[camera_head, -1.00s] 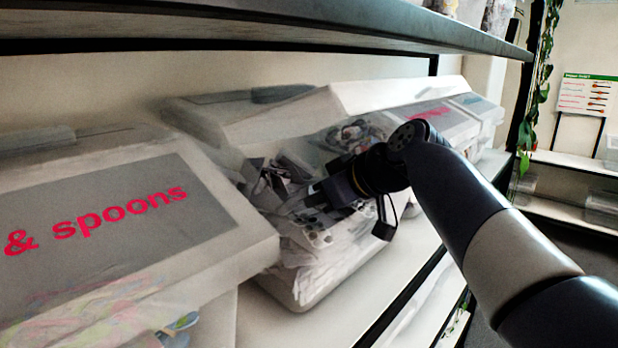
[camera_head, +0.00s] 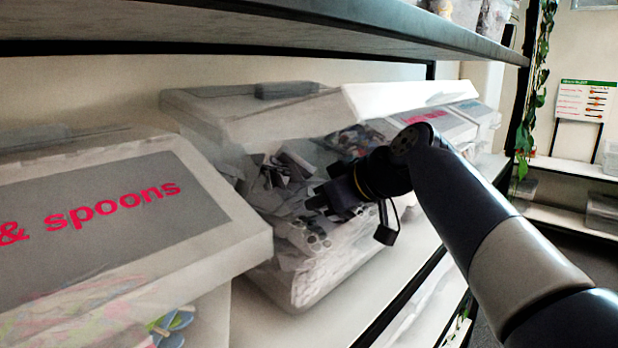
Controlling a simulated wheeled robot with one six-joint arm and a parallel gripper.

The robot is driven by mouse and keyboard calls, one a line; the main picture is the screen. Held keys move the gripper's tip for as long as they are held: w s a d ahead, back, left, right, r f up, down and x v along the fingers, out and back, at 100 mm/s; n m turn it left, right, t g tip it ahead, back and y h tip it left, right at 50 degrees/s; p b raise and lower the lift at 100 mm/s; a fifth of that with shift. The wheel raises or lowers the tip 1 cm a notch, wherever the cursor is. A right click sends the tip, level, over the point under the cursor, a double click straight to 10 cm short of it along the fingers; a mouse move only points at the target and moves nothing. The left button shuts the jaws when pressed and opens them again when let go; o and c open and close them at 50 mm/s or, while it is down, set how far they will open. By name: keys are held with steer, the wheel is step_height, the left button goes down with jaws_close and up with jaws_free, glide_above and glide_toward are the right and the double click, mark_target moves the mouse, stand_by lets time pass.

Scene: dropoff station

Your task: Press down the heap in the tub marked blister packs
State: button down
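A clear tub (camera_head: 310,278) stands on the shelf in the middle of the head view, its lid (camera_head: 245,101) tipped up at the back. It is full of a heap of silvery blister packs (camera_head: 272,180); no label shows on this tub from here. My gripper (camera_head: 322,200) is at the tub's right front, over the heap's near side, pointing left. Its fingers look dark against the packs and I cannot make out the gap between them. Whether it touches the heap is unclear. My wrist hides the tub's right part.
A tub labelled "& spoons" (camera_head: 233,257) stands close on the left. More labelled tubs (camera_head: 440,126) stand beyond my wrist. An upper shelf (camera_head: 330,25) runs low above the tubs. Bare shelf (camera_head: 385,270) shows in front.

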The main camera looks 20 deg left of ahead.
steer(key=shift+w+a+g+p, duration=0.3)
steer(key=shift+a+p, duration=0.6)
steer(key=shift+p, duration=0.95)
steer(key=shift+w+d+r+p, duration=0.1)
steer(key=shift+r+p, duration=0.1)
steer(key=shift+r, duration=0.15)
steer(key=shift+d+r+p, duration=0.1)
steer(key=shift+r+p, duration=0.05)
steer(key=shift+r, duration=0.2)
steer(key=p+v, duration=0.2)
steer(key=v, duration=1.2)
steer(key=shift+r+p, duration=0.3)
steer(key=shift+a+f, duration=0.1)
steer(key=shift+a, duration=0.05)
steer(key=b+x, duration=0.2)
steer(key=x, duration=0.9)
steer(key=shift+f, duration=0.1)
